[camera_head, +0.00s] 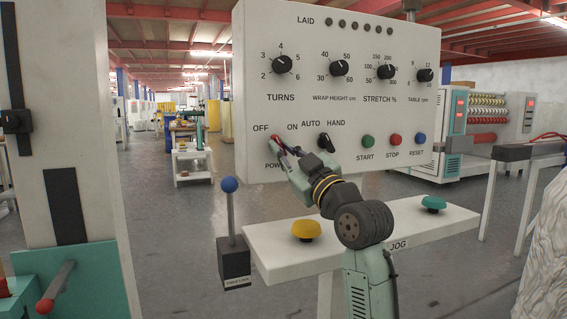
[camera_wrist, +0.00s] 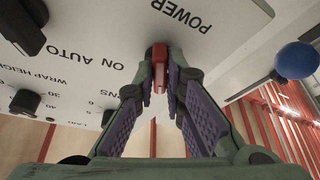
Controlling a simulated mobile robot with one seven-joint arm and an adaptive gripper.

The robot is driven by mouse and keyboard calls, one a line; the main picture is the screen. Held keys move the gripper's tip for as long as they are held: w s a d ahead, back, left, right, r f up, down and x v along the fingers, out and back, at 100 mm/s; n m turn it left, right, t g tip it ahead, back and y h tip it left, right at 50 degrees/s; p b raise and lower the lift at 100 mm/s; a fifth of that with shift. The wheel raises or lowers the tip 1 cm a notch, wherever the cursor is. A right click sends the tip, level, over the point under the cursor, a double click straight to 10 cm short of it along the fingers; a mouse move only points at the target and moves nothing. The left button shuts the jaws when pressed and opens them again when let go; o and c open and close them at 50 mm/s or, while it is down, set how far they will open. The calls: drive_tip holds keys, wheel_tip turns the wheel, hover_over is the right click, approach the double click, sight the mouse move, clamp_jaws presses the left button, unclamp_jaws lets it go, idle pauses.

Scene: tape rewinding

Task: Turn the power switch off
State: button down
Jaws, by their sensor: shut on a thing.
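The white control panel (camera_head: 350,112) carries the power switch, a red handle (camera_head: 274,138) between the OFF and ON labels at its lower left. My gripper (camera_head: 281,147) is at the panel's face there and partly hides the switch. In the wrist view, which shows the panel upside down, the red handle (camera_wrist: 160,54) stands between the fingertips of my gripper (camera_wrist: 166,75), with the jaws shut on it. Which label the handle points to is hard to tell behind the fingers.
The black AUTO/HAND selector (camera_head: 324,143) is close to the right of my gripper. Green, red and blue buttons and a row of knobs are elsewhere on the panel. Below, a white shelf (camera_head: 270,262) holds yellow and teal buttons; a blue-knobbed lever (camera_head: 230,186) stands at left.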

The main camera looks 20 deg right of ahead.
drive_tip(key=shift+d+n+g+y+b, duration=0.1)
drive_tip(key=shift+n+g+y+b, duration=0.45)
drive_tip(key=shift+n, duration=1.95)
drive_tip(key=c, duration=1.7)
unclamp_jaws()
drive_tip(key=shift+o, duration=0.2)
drive_tip(key=shift+r, duration=0.1)
drive_tip(key=v, duration=1.2)
drive_tip(key=shift+d+y, duration=0.2)
drive_tip(key=shift+y, duration=0.15)
drive_tip(key=shift+g, duration=0.25)
